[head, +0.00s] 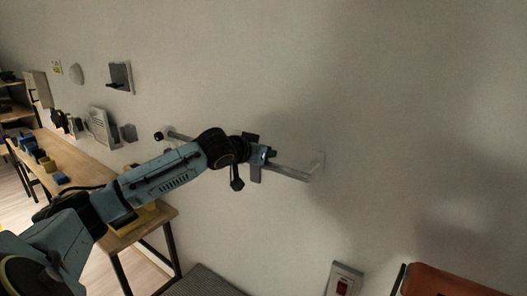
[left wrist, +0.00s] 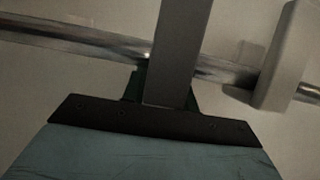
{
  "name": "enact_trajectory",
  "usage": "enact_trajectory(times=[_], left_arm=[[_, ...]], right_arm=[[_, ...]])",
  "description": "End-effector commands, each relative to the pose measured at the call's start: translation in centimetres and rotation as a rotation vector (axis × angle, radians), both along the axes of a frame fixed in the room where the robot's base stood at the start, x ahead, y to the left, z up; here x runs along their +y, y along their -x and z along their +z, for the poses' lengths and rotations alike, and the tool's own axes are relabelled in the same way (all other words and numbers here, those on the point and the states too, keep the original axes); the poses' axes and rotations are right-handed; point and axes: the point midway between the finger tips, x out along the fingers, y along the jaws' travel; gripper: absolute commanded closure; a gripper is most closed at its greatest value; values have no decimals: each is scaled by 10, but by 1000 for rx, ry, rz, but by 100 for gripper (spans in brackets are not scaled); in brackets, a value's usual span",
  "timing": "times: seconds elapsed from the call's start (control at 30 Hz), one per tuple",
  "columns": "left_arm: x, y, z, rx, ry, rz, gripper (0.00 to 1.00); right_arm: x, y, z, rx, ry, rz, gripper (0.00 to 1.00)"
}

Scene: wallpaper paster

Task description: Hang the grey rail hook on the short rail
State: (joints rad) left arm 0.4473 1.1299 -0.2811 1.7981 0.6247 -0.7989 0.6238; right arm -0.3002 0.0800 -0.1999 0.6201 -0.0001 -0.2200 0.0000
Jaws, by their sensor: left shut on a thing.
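The short rail (head: 291,173) is a metal bar on the wall, running from upper left to lower right in the head view. My left gripper (head: 262,154) is at the rail's right half, shut on the grey rail hook (head: 256,173). The hook's grey strip extends below the gripper there. In the left wrist view the hook (left wrist: 178,50) is an upright grey strip between the dark jaws, crossing in front of the rail (left wrist: 75,36). I cannot tell whether the hook's bend sits over the rail. My right gripper is not in view.
A pale block (left wrist: 285,55) stands at the rail right of the hook in the left wrist view. A wooden table (head: 75,160) with small items is at the left. A wall switch (head: 344,280) and a reddish-brown object (head: 440,283) are lower right. The wall right of the rail is bare.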

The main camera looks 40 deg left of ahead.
Motion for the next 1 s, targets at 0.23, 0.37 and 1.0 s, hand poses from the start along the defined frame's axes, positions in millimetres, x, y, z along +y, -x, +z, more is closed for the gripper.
enact_trajectory(times=[0.23, 0.37, 1.0], left_arm=[[0, 0, -7, 1, 1, 0, 93], [0, 0, -9, 1, 1, 0, 66], [-1, 20, -4, 5, -4, 1, 46]], right_arm=[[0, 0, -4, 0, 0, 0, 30], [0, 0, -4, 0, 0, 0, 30], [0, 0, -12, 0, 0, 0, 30]])
